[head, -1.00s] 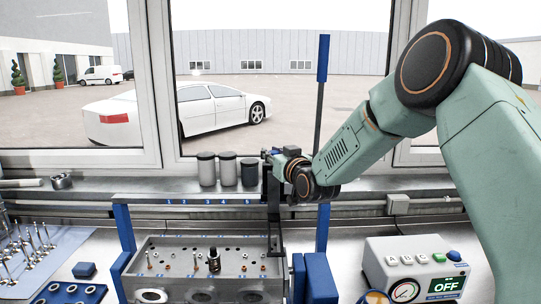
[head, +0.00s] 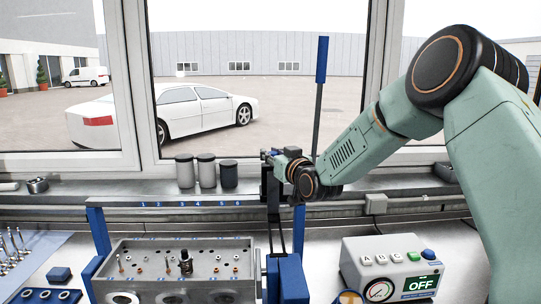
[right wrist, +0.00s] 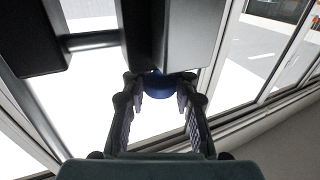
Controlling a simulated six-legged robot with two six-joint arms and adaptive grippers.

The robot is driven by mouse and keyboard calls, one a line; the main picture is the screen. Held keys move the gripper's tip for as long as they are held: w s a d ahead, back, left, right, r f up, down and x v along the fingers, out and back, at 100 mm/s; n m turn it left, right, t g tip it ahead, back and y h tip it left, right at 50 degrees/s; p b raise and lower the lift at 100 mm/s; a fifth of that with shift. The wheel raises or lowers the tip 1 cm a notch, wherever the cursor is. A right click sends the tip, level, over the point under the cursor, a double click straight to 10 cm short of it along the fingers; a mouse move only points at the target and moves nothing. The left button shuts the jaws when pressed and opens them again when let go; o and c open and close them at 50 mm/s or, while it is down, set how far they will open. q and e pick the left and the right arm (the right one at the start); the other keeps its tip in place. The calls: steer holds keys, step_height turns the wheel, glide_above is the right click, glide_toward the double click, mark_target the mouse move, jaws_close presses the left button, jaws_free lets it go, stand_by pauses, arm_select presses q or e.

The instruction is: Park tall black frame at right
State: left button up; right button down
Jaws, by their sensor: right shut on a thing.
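The tall black frame (head: 273,190) stands upright as a narrow dark bar at the right end of the rack above the engine block, in the head view. A black rod with a long blue grip (head: 322,60) rises behind my arm and seems to belong to it. My right gripper (head: 274,160) is shut at the frame's upper part and partly hides it. In the right wrist view, my right gripper's fingers (right wrist: 160,90) stand either side of a round blue part (right wrist: 160,84) below dark blocks of the frame (right wrist: 185,35). My left gripper is not in view.
The engine block (head: 180,268) lies left of the frame, between blue posts (head: 299,228). Several canisters (head: 206,172) stand on the sill to the left. A grey control box (head: 388,268) reading OFF stands at right.

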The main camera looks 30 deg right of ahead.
steer(key=shift+s+f, duration=0.1)
steer(key=shift+f, duration=0.25)
steer(key=c, duration=1.5)
jaws_free()
steer(key=o, duration=0.4)
steer(key=shift+s+d+r, duration=0.3)
steer(key=shift+s+r, duration=0.1)
steer(key=shift+o, duration=0.2)
steer(key=shift+w+a+f, duration=0.1)
steer(key=shift+w+a, duration=0.15)
steer(key=shift+w, duration=0.1)
steer(key=s, duration=1.2)
steer(key=shift+s+a, duration=0.15)
steer(key=shift+a, duration=0.1)
